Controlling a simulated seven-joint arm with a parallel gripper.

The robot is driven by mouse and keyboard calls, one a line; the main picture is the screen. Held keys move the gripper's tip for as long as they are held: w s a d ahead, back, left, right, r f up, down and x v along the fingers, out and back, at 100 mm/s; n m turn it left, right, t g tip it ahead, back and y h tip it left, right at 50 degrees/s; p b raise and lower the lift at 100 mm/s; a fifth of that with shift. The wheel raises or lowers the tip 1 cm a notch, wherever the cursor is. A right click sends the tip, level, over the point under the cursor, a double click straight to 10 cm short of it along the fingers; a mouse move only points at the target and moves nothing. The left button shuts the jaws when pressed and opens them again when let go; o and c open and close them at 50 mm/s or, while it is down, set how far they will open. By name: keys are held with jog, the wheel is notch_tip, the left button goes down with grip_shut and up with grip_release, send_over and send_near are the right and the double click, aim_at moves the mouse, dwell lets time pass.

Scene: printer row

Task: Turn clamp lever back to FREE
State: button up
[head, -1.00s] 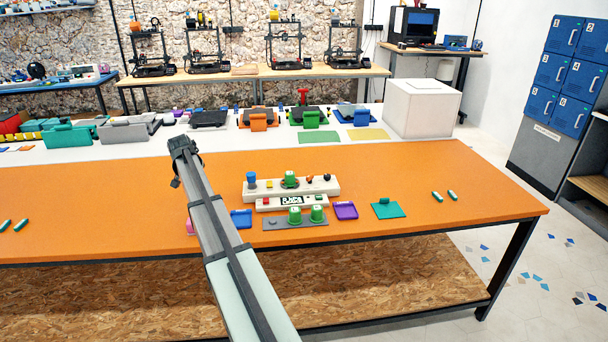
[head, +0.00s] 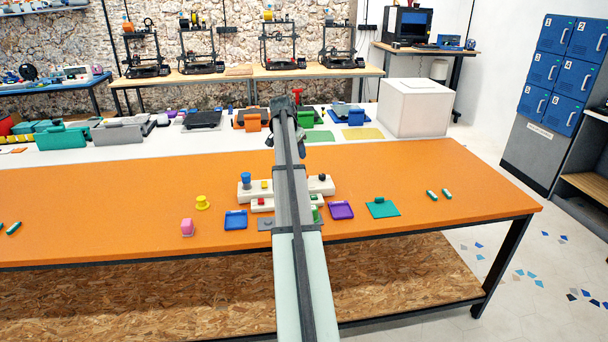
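The arm reaches away over the orange table, and my gripper (head: 283,104) is at its far end, seen from behind. Whether its fingers are apart is too small and hidden to tell. The white control panel (head: 315,187) is on the table, its middle hidden behind my arm. A blue knob (head: 246,180) shows at its left and a black knob (head: 322,177) at its right. No clamp lever or FREE marking can be made out. A smaller white box (head: 256,208) with a red button sits in front, also partly covered.
A white cube (head: 415,107) stands behind. The table's left part is mostly clear.

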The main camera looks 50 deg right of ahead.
jog(key=x, duration=1.3)
jog(key=shift+w, duration=0.1)
jog(key=shift+c, duration=0.4)
grip_shut()
